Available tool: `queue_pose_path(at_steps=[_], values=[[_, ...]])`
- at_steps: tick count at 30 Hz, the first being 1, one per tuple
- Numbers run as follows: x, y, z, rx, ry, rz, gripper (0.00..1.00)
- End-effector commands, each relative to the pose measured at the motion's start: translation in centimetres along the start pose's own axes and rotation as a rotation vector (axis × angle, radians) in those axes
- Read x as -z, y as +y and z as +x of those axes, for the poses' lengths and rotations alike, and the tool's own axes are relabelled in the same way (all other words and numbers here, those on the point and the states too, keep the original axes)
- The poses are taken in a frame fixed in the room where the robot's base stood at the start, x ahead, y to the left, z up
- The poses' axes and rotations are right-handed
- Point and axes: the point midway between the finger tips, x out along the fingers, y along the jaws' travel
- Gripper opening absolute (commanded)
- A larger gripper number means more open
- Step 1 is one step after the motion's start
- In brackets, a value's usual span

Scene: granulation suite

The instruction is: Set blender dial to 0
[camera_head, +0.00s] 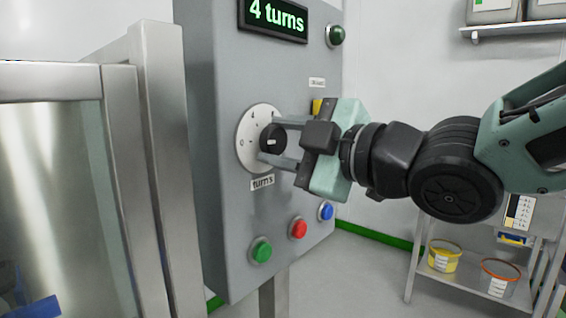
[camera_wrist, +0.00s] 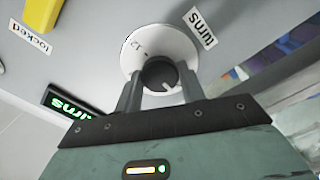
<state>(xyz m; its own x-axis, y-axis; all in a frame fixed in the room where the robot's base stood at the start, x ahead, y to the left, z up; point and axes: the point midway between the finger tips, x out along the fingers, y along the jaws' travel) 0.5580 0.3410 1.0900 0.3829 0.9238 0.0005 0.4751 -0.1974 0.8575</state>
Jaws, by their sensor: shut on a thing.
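The blender dial is a black knob (camera_head: 270,141) on a round white scale plate (camera_head: 246,150), on the front of a grey control panel (camera_head: 222,190). A label reading "turns" (camera_head: 262,182) sits below it. The display (camera_head: 272,18) above reads "4 turns" in green. My gripper (camera_head: 273,142) reaches in from the right with its two fingers around the knob, shut on it. In the wrist view the knob (camera_wrist: 159,73) sits between the fingertips, with a white pointer mark on it. The gripper hides part of the scale plate.
Green (camera_head: 261,250), red (camera_head: 298,228) and blue (camera_head: 326,210) buttons sit below the dial. A yellow switch (camera_wrist: 42,14) near a "locked" label is beside it. A steel cabinet (camera_head: 150,160) stands close on the left. A shelf (camera_head: 470,275) with tubs is at lower right.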

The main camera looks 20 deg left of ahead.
Motion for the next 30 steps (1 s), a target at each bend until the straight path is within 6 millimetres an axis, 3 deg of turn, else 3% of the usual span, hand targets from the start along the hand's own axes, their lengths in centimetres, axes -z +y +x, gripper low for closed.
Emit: queue_pose_path(at_steps=[22,23,24,30], values=[[0.04,-0.08,0.01,0.002,0.001,-0.087,0.17],[0.04,-0.08,0.01,0.002,0.001,-0.087,0.48],[0.04,-0.07,0.01,0.002,0.001,-0.087,0.59],[0.02,-0.05,0.01,0.001,0.001,-0.085,0.61]])
